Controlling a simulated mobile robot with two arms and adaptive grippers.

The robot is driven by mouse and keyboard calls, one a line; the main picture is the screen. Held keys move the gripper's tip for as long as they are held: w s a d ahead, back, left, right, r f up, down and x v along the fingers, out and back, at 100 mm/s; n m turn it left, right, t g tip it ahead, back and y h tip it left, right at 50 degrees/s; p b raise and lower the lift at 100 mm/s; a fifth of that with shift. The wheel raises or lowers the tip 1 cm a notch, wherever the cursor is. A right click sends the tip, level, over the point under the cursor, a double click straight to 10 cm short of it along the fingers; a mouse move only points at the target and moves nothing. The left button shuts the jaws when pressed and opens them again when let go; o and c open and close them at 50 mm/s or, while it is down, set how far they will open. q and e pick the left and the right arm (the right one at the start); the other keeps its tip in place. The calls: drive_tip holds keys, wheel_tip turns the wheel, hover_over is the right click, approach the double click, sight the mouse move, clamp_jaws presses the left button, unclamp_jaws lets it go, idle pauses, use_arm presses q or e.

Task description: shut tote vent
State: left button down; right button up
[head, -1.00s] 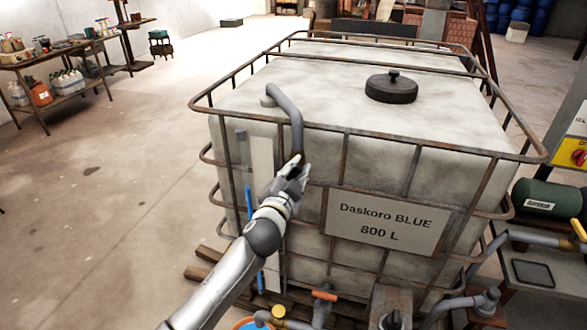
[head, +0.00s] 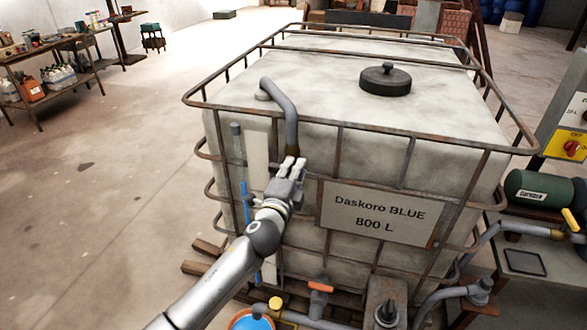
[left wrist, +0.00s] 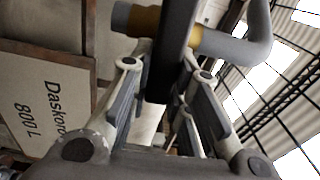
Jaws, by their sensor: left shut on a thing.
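The tote (head: 325,100) is a large white tank in a rusty cage, labelled Daskoro BLUE 800 L. Its vent (head: 287,104) is a bent grey pipe rising from the near left of the top and hanging down over the front, with a brass fitting (head: 291,150) near its lower end. My left gripper (head: 290,168) is at that lower end. In the left wrist view, the grey pipe (left wrist: 228,47) and brass fitting show behind a dark lever (left wrist: 170,60). My left gripper (left wrist: 162,78) is shut on this lever. My right gripper is not in view.
A round black lid (head: 386,80) sits on the tote's top. The cage's top rail runs close to the vent. Pipes with an orange-handled valve (head: 321,287) and a blue bucket (head: 250,320) are below. Open floor (head: 110,200) lies to the left, with shelves behind.

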use_arm(q)
drive_tip(key=shift+f+m, duration=0.15)
drive_tip(key=shift+m, duration=0.25)
drive_tip(key=c, duration=1.3)
unclamp_jaws()
drive_tip(key=shift+c, duration=0.2)
drive_tip(key=shift+s, duration=0.1)
drive_tip(key=v, duration=1.2)
